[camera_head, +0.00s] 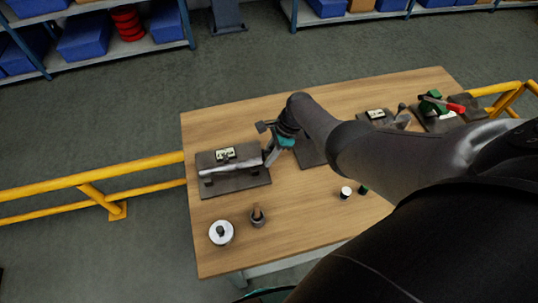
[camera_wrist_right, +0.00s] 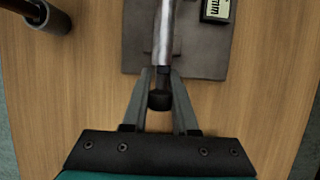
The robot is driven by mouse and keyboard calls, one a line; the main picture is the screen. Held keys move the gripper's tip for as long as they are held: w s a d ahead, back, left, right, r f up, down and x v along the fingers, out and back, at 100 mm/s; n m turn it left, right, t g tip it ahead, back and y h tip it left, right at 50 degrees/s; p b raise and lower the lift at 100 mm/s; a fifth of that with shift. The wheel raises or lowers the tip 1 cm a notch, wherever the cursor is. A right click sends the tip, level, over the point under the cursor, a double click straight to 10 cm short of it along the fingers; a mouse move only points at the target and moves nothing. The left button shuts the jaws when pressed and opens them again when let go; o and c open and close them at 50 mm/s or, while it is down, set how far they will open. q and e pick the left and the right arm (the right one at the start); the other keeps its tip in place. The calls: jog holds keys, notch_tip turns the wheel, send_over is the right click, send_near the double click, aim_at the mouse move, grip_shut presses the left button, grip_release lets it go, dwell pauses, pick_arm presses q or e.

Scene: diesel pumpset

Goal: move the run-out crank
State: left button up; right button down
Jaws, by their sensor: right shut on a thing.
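The run-out crank appears as a silver bar with a dark end (camera_head: 228,168), lying along a dark plate (camera_head: 236,185) at the left of the wooden table. My right gripper (camera_head: 268,154) reaches in from the right and is at the bar's right end. In the right wrist view the two fingers of my right gripper (camera_wrist_right: 161,76) are shut on the crank (camera_wrist_right: 163,40) near its dark end, one finger on each side. The bar runs away from the fingers over the plate (camera_wrist_right: 136,45). My left gripper is not in view.
A small label block (camera_head: 225,153) sits on the plate behind the bar. A round white-topped pot (camera_head: 221,232) and a brown-handled thing in a dark cup (camera_head: 257,216) stand in front. Tools lie at the far right, partly behind my arm. A yellow rail (camera_head: 90,182) runs left of the table.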

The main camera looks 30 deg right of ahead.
jog(key=shift+a, duration=0.2)
jog(key=c, duration=0.7)
grip_release()
jog(key=shift+d, duration=0.1)
jog(key=p+v, duration=0.2)
jog(key=v, duration=1.3)
jog(key=shift+d+r+p, duration=0.1)
jog(key=shift+d+p, duration=0.1)
jog(key=shift+p, duration=0.2)
